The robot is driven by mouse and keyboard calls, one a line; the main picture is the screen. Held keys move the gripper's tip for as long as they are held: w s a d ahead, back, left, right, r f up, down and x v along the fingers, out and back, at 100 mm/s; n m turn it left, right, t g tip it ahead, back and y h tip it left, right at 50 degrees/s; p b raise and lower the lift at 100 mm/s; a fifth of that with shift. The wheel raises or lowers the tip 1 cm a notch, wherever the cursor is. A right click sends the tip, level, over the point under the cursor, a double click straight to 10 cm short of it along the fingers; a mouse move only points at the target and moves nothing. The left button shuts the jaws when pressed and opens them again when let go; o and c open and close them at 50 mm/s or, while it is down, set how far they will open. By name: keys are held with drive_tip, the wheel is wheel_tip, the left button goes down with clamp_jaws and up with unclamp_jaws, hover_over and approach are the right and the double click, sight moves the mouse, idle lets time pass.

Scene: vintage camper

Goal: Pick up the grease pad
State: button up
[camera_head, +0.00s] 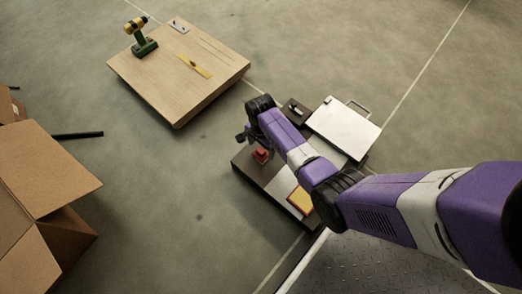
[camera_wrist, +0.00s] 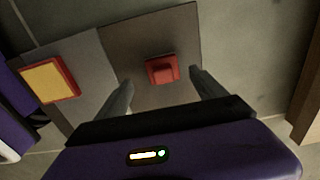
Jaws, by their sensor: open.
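A small red block with a raised square top (camera_wrist: 163,70) sits on a brown-grey board (camera_wrist: 180,30). It also shows in the head view (camera_head: 261,155), below the end of my arm. A yellow pad with a red rim (camera_wrist: 49,80) lies on the lighter grey part to the left; the head view shows it too (camera_head: 300,201). I cannot tell for sure which of the two is the grease pad. My gripper (camera_wrist: 160,79) is open and empty. In the wrist view its fingers point towards the red block, one on either side, with no contact visible.
A white-topped case with a handle (camera_head: 343,127) and a small dark tray (camera_head: 295,112) stand on the same low platform. A wooden pallet table (camera_head: 150,75) holds a yellow-green drill (camera_head: 139,36). Open cardboard boxes (camera_head: 45,170) stand at left. Floor between is clear.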

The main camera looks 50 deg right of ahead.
sight(261, 150)
drive_tip(key=shift+w+d+f+b, duration=0.1)
drive_tip(key=shift+f+b, duration=1)
drive_tip(key=shift+f, duration=0.25)
drive_tip(key=shift+w+d+f+b, duration=0.1)
drive_tip(key=shift+f+b, duration=0.95)
drive_tip(key=shift+f, duration=0.3)
drive_tip(key=shift+r, duration=0.1)
drive_tip(key=c, duration=1.5)
wheel_tip(261, 150, up, 20)
drive_tip(key=p, duration=1.1)
drive_tip(key=shift+p, duration=0.3)
